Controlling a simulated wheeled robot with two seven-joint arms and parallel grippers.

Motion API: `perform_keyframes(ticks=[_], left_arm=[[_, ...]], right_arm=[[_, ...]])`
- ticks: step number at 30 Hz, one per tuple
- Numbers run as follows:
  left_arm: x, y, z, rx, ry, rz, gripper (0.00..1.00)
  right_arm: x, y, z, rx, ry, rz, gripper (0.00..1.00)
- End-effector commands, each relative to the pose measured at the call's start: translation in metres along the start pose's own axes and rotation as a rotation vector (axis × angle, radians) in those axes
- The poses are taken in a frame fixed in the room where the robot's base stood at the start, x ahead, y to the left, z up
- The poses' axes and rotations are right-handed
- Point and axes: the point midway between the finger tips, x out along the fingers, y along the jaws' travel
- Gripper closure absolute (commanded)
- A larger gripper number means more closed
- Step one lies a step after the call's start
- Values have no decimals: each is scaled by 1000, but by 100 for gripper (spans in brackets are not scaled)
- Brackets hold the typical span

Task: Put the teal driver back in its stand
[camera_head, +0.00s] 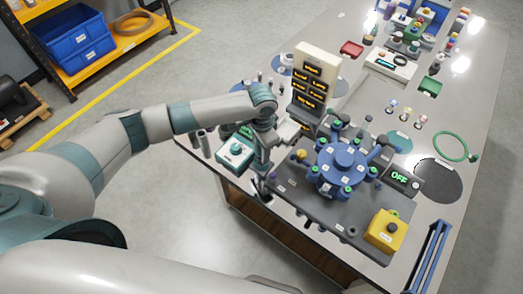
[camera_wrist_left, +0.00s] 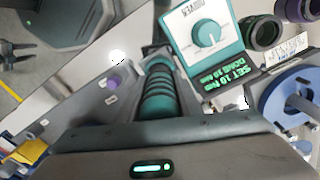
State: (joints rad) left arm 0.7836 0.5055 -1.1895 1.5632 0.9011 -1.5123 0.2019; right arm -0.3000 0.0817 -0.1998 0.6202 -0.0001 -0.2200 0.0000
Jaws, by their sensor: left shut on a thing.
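The teal driver (camera_wrist_left: 160,92), with a ribbed handle, lies between the fingers of my left gripper in the left wrist view. My left gripper (camera_head: 262,186) is shut on it, at the left front edge of the table in the head view. The arm and gripper hide most of the driver there, and its tip cannot be made out. I cannot clearly pick out the driver's stand. My right gripper is out of view.
A blue rotary fixture (camera_head: 343,165) with several arms stands on a dark plate right of my left gripper. A yellow button box (camera_head: 385,231) is at the front right corner. A tall display panel (camera_head: 314,82) rises behind. Small cylinders (camera_head: 203,143) stand left of the teal box.

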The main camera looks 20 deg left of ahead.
Motion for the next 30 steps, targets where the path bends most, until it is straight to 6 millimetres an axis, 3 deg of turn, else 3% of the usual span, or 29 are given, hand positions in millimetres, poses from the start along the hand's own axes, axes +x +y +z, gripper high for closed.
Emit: perform_keyframes(ticks=[30], left_arm=[[1, 0, 0, 0, 1, 0, 96]], right_arm=[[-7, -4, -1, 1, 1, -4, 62]])
